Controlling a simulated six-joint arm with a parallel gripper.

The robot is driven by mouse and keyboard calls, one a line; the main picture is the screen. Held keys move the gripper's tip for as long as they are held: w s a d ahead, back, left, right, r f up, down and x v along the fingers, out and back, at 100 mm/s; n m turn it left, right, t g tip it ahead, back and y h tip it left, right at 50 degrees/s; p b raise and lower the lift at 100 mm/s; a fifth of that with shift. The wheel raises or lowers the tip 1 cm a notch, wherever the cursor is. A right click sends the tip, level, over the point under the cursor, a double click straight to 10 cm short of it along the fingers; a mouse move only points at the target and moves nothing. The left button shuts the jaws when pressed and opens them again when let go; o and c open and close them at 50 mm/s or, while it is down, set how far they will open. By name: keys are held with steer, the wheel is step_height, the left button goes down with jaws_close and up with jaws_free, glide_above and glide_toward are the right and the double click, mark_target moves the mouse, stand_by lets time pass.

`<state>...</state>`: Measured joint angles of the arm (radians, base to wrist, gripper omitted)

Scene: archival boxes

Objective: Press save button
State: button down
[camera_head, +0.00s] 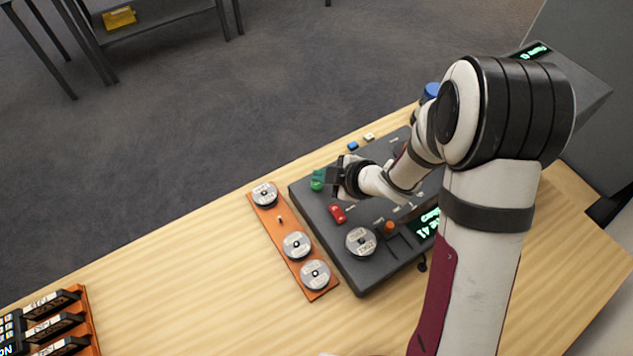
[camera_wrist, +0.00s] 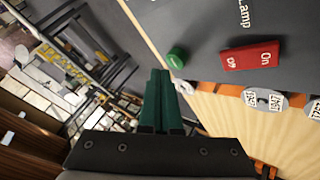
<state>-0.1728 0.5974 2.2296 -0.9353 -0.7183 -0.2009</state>
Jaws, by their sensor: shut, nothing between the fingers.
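A dark control box (camera_head: 325,245) sits on the wooden table, and my gripper (camera_head: 318,180) is over its far left corner in the head view. In the wrist view my gripper (camera_wrist: 160,72) has its two green fingers pressed together, empty. A small round green button (camera_wrist: 176,55) shows just beyond and right of the fingertips, near the box's edge. I cannot tell whether the fingers touch it, and I read no "save" label. In the head view the button cannot be told apart from the green fingers.
A red On/Off rocker switch (camera_head: 337,214) lies close to my gripper. An orange knob (camera_head: 389,227), a lit display (camera_head: 430,222) and a silver disc (camera_head: 361,241) are on the box. A brown strip (camera_head: 272,222) with 3 discs lies left of it.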

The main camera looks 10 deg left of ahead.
mark_target(321, 187)
stand_by(0.8)
steer(key=shift+f, duration=0.4)
steer(key=shift+f, duration=0.45)
stand_by(0.5)
steer(key=shift+r, duration=0.85)
steer(key=shift+r, duration=2.55)
stand_by(2.4)
